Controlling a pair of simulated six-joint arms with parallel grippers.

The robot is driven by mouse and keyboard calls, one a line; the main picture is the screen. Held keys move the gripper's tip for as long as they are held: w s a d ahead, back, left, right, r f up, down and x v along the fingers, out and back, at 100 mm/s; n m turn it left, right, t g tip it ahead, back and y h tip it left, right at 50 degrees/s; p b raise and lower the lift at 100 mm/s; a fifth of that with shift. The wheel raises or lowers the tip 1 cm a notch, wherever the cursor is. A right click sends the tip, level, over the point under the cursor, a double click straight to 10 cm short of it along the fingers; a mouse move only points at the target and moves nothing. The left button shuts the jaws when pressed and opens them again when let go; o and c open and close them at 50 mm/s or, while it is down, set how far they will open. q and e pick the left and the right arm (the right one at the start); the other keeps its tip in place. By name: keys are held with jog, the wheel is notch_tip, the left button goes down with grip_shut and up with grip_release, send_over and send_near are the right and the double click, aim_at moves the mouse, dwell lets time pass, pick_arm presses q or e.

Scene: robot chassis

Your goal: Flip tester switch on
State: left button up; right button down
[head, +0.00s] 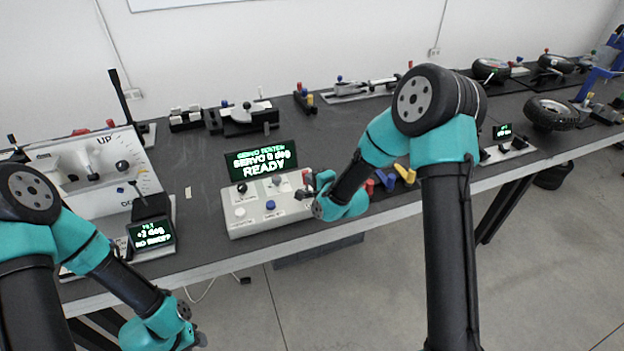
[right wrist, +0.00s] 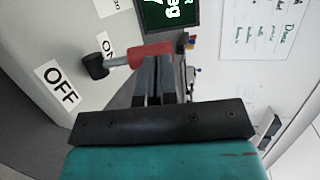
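The servo tester (head: 249,230) is a white box near the table's front edge, with a dark display (head: 262,162) reading "READY" in white. Its switch lever (right wrist: 113,61) has a black base, a metal shaft and a red tip (right wrist: 150,52). The lever stands out from the panel beside the OFF label (right wrist: 60,85) and a partly covered ON label (right wrist: 106,46); I cannot tell which way it leans. My right gripper (right wrist: 160,78) has its fingers nearly together, fingertips at the red tip. I cannot see it clasped between them. My left gripper (head: 190,335) is low at the left, blurred by its arm.
A blue button (head: 270,205), a white button (head: 240,212) and a black knob (head: 242,187) are on the tester. A white UP/DOWN panel (head: 90,165) and a small display unit (head: 150,233) stand to its left. Bare table lies behind the tester.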

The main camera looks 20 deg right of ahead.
jog(key=r+v, duration=0.1)
jog(key=v, duration=1.3)
jog(key=shift+w, duration=0.15)
jog(key=shift+f, duration=0.15)
jog(key=s+a+f+n+g, duration=0.1)
jog(key=s+f+n+g, duration=0.5)
jog(key=s+f, duration=0.3)
jog(key=s+a+f+n+g+h, duration=0.1)
jog(key=s+f+n+g, duration=0.5)
jog(key=f, duration=1.1)
jog(key=s+g, duration=0.1)
jog(key=s, duration=0.3)
jog(key=shift+s+f+n, duration=0.25)
jog(key=shift+f+n, duration=0.1)
jog(key=shift+n, duration=0.05)
